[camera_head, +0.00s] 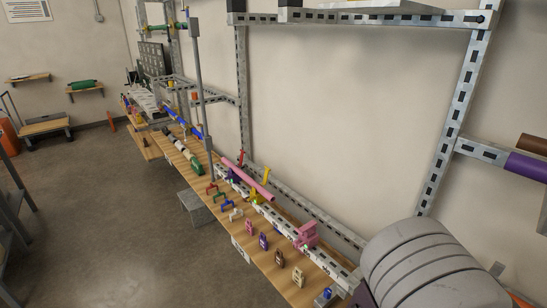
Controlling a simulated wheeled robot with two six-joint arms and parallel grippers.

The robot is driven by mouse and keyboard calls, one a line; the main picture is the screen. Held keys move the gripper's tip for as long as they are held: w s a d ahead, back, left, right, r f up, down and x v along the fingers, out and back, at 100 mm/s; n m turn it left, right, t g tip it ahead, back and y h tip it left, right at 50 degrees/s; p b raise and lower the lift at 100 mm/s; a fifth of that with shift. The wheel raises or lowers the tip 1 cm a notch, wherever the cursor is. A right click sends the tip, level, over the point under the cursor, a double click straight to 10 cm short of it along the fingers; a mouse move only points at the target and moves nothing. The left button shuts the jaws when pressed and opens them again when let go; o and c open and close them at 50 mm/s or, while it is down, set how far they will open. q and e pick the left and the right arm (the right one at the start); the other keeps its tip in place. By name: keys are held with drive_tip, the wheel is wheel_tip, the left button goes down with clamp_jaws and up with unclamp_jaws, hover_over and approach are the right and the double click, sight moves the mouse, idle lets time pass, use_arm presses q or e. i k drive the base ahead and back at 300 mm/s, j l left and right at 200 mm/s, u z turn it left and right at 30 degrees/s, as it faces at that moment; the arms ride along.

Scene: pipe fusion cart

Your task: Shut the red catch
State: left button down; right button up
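A small red bracket-shaped piece (211,188) stands near the front edge of the wooden bench (268,268), at the left end of a row of coloured pieces. A second small red piece (241,157) stands upright at the back of the bench, near the pink pipe. I cannot tell which of the two is the red catch, and both are too small to tell whether anything is open or shut. Neither of my grippers shows in the head view.
A pink pipe (246,179) lies along a slotted metal rail. Purple (263,241), brown (279,258) and cream (298,277) pieces line the bench front. A grey upright post (198,90) rises from the bench. A large grey ribbed body (425,262) fills the lower right.

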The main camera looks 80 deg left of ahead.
sight(242, 153)
drive_tip(key=u, duration=3.05)
